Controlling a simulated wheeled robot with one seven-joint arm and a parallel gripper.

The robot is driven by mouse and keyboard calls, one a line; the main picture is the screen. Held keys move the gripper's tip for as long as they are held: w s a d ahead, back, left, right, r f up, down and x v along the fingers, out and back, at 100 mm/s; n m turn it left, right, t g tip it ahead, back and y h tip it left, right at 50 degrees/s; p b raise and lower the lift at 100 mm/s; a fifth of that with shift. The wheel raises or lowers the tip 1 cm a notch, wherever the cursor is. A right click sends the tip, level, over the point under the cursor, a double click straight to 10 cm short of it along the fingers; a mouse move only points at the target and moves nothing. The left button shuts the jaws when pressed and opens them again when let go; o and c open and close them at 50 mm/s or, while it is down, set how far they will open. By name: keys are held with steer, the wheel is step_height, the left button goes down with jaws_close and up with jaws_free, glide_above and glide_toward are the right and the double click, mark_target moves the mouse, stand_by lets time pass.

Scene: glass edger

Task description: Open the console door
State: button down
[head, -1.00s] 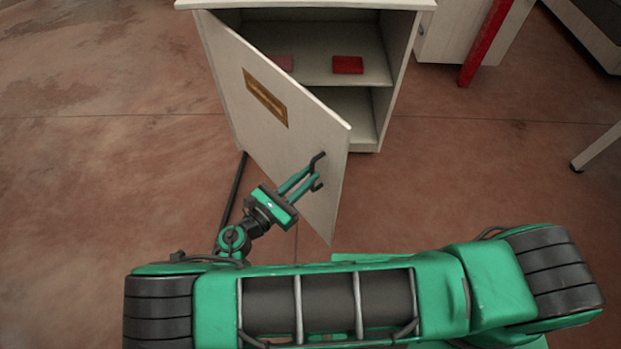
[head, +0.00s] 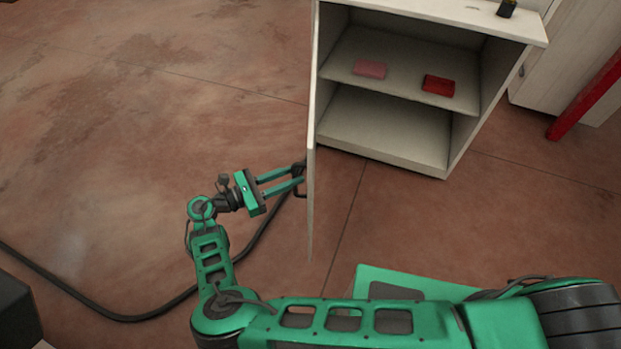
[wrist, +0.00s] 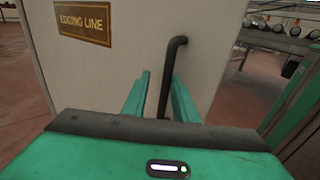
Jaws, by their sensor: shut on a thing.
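The console (head: 495,95) is a pale cabinet at the upper right of the head view. Its door (head: 311,200) stands open, seen nearly edge-on, hinged at the cabinet's left side. In the wrist view the door (wrist: 110,75) shows its outer face with a brown "EDGING LINE" plate (wrist: 84,21). The dark bent handle (wrist: 170,75) stands between the two green fingers in the wrist view. My gripper (head: 297,177) is shut on the handle at the door's outer face.
A pink block (head: 370,69) and a red block (head: 438,84) lie on the inner shelf (head: 400,85). A black cable (head: 125,317) runs over the floor on the left. A red post (head: 590,95) stands at the far right.

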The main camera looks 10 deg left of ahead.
steer(key=shift+w+a, duration=0.2)
steer(key=shift+a, duration=1.95)
steer(key=c, duration=1.8)
jaws_free()
steer(key=shift+w+d+f, duration=0.1)
steer(key=shift+w, duration=0.15)
steer(key=shift+s, duration=0.5)
steer(key=v, duration=1.1)
steer(key=shift+w+f, duration=0.1)
steer(key=shift+w, duration=0.05)
